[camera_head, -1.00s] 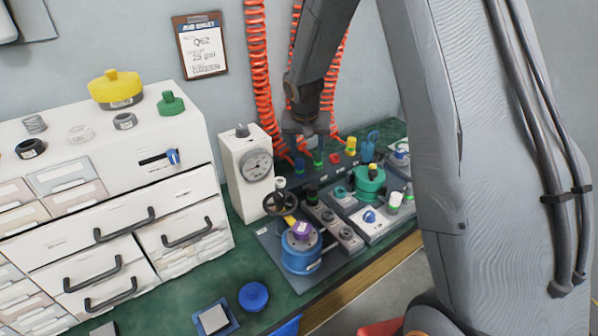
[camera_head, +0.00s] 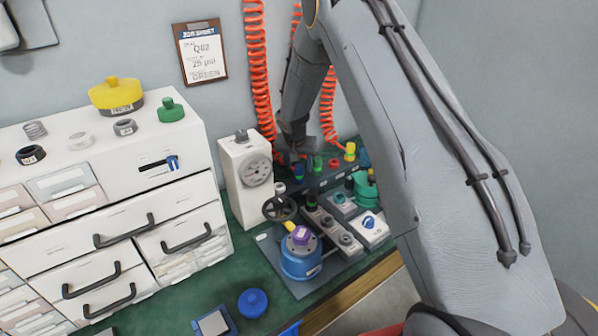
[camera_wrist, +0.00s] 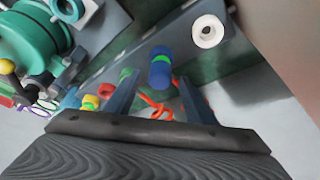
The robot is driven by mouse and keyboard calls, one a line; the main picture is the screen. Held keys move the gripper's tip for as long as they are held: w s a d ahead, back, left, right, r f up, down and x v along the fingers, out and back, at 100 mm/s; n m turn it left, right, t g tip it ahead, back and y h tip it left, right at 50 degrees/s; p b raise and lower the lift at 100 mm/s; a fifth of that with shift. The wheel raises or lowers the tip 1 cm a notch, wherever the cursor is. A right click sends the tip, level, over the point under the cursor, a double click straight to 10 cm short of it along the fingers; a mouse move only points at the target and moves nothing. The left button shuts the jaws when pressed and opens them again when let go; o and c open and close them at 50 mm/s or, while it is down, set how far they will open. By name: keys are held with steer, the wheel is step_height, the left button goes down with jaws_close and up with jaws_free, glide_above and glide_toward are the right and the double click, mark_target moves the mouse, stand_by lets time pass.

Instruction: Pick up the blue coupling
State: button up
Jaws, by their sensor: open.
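The blue coupling (camera_wrist: 160,72) shows in the wrist view as a blue cylinder with a green band, ahead of my fingers and between them in the picture. In the head view a small blue coupling (camera_head: 299,171) stands at the left end of a row on the dark rail (camera_head: 325,181), just under my gripper (camera_head: 294,154). My gripper, also in the wrist view (camera_wrist: 159,86), is open, with a finger on each side and nothing held. I cannot tell how deep the coupling lies between the fingers.
Beside it are green (camera_head: 317,163), red (camera_head: 333,163) and yellow (camera_head: 350,151) couplings. A white gauge box (camera_head: 239,180) stands close on the left. Orange coiled hoses (camera_head: 258,80) hang behind. A blue vessel with purple top (camera_head: 301,258) stands in front.

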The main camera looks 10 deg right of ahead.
steer(key=shift+w+d+f, duration=0.1)
steer(key=shift+w+f, duration=0.15)
steer(key=shift+f, duration=0.4)
steer(key=c, duration=1.1)
steer(key=shift+c, duration=0.5)
steer(key=shift+r, duration=0.15)
